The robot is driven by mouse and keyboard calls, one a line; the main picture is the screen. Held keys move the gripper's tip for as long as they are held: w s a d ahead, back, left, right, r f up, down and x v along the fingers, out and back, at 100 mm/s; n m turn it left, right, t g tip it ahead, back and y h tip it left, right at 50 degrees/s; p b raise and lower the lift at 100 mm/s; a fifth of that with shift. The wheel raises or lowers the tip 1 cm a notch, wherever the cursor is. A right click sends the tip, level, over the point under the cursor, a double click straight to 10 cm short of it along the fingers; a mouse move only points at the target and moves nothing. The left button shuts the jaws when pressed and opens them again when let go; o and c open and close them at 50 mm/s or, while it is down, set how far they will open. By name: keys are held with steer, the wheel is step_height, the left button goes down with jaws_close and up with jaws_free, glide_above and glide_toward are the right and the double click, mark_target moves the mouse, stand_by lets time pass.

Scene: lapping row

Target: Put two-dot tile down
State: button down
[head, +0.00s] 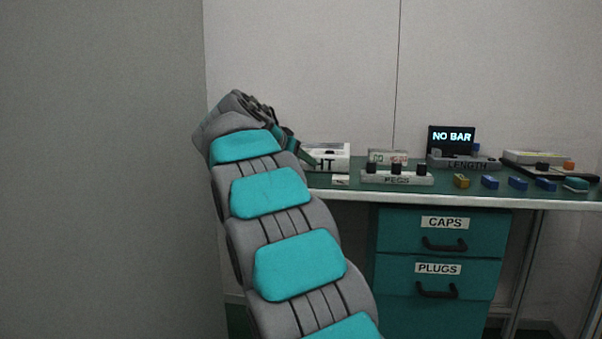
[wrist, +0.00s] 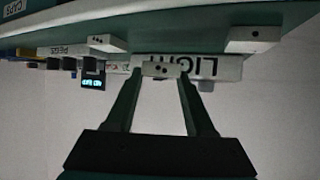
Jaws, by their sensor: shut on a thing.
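The wrist view is upside down. In it my gripper (wrist: 160,82) is shut on a small white tile with dark dots, the two-dot tile (wrist: 161,69). The tile is in front of the white box lettered LIGHT (wrist: 212,68). I cannot tell whether the tile touches the bench. In the head view my gripper (head: 312,162) is mostly hidden behind my own arm, by the left end of the bench, and the held tile cannot be made out.
Another white tile (wrist: 107,43) and a one-dot tile (wrist: 252,42) lie on the green bench (wrist: 190,30), on either side of the held tile. The PEGS block (head: 397,178), LENGTH gauge (head: 466,163) with its NO BAR screen (head: 452,137), and several small coloured blocks (head: 517,183) stand farther right.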

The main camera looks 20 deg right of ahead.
steer(key=shift+w+d+f, duration=0.1)
steer(key=shift+w+d, duration=0.15)
steer(key=shift+w, duration=0.15)
steer(key=shift+f+b, duration=0.4)
steer(key=shift+f, duration=1.3)
steer(key=shift+f, duration=0.15)
steer(key=shift+c, duration=1.3)
jaws_free()
steer(key=shift+a+r, duration=0.1)
steer(key=shift+r, duration=0.15)
steer(key=v, duration=1.1)
steer(key=shift+s+a+p, duration=0.3)
steer(key=shift+p, duration=0.05)
